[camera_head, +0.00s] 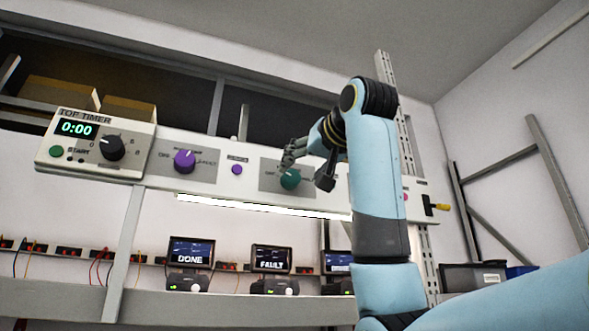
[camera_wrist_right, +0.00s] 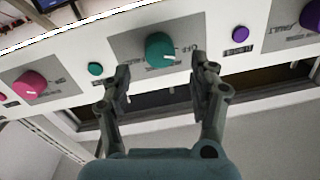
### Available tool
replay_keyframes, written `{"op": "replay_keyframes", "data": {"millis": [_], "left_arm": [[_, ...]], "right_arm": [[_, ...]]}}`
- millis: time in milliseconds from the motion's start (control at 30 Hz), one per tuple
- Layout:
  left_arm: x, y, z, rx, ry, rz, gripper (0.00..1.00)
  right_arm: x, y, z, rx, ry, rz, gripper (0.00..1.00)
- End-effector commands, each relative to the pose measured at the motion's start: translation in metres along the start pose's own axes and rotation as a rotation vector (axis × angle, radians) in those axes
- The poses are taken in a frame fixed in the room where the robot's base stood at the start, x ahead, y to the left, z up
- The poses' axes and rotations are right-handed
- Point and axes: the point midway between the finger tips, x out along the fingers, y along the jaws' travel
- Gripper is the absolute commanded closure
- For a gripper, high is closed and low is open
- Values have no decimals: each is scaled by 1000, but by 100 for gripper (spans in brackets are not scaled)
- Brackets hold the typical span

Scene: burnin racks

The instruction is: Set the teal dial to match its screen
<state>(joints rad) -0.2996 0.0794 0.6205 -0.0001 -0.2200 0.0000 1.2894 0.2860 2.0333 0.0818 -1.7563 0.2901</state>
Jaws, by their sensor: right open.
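The teal dial (camera_head: 290,179) is a round knob on a grey plate in the long white panel. The wrist view shows the teal dial (camera_wrist_right: 160,50) upside down, with a white pointer line and an "OFF" label beside it. My right gripper (camera_head: 289,161) is at the dial in the head view. In the wrist view my right gripper (camera_wrist_right: 160,68) is open, its fingers either side of the dial; contact cannot be told. Below the panel, one screen (camera_head: 271,258) reads "FAULT" and another screen (camera_head: 190,251) reads "DONE". A third screen (camera_head: 337,262) is partly hidden by my arm.
A purple dial (camera_head: 184,161) and purple button (camera_head: 237,169) are left of the teal dial. The top timer (camera_head: 140,142) shows 0:00. A pink dial (camera_wrist_right: 30,84) and teal button (camera_wrist_right: 95,69) show in the wrist view. A light strip (camera_head: 250,206) runs under the panel.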

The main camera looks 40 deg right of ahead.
Motion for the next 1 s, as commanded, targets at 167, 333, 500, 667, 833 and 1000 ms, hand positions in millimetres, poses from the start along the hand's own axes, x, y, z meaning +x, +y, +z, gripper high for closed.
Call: {"op": "replay_keyframes", "data": {"millis": [167, 333, 500, 667, 833, 1000], "left_arm": [[-17, -1, -2, 0, 0, 0, 100], [-21, -2, -2, 0, 0, 0, 100], [-21, -2, -2, 0, 0, 0, 100], [-21, -2, -2, 0, 0, 0, 100], [-21, -2, -2, 0, 0, 0, 100], [-21, -2, -2, 0, 0, 0, 100]], "right_arm": [[31, 0, -2, 0, -3, 1, 39], [45, 0, -1, 0, 0, 0, 39], [48, 0, 0, 0, 1, 0, 39], [48, 0, 0, 0, 1, 0, 43], [48, 0, 0, 0, 1, 0, 65], [48, 0, 0, 0, 1, 0, 87]]}}
